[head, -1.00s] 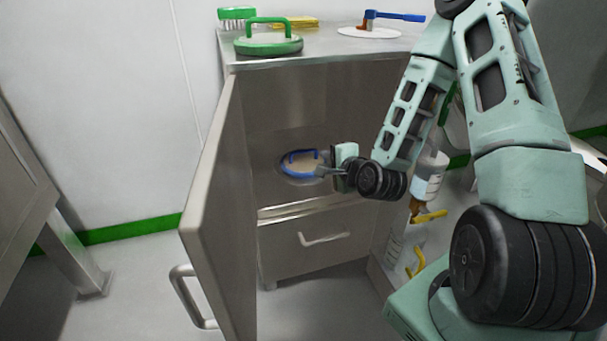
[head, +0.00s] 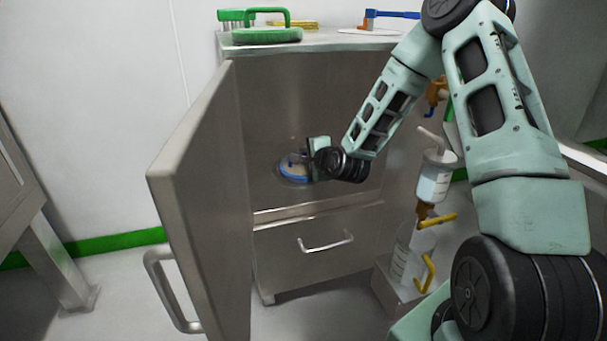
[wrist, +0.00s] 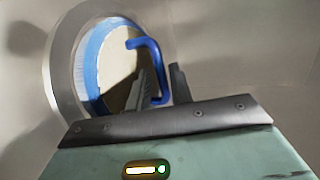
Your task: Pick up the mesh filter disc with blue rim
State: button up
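The mesh filter disc (head: 291,175) has a blue rim and sits inside the open cabinet. In the wrist view the disc (wrist: 114,62) shows a pale mesh face, a blue rim and a bent blue handle (wrist: 151,50). My gripper (wrist: 162,88) is at the handle, with one dark finger on each side of it. A gap shows between the fingers, so it looks open around the handle; contact is not clear. In the head view my gripper (head: 307,166) partly covers the disc's right side.
A grey metal ring (wrist: 62,60) surrounds the disc. The cabinet door (head: 205,190) stands open on the left. A green-handled lid (head: 267,35) and a blue-handled tool (head: 390,14) lie on top. Bottles (head: 434,180) stand right of the cabinet.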

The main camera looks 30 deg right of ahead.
jog(key=shift+w, duration=0.2)
grip_shut()
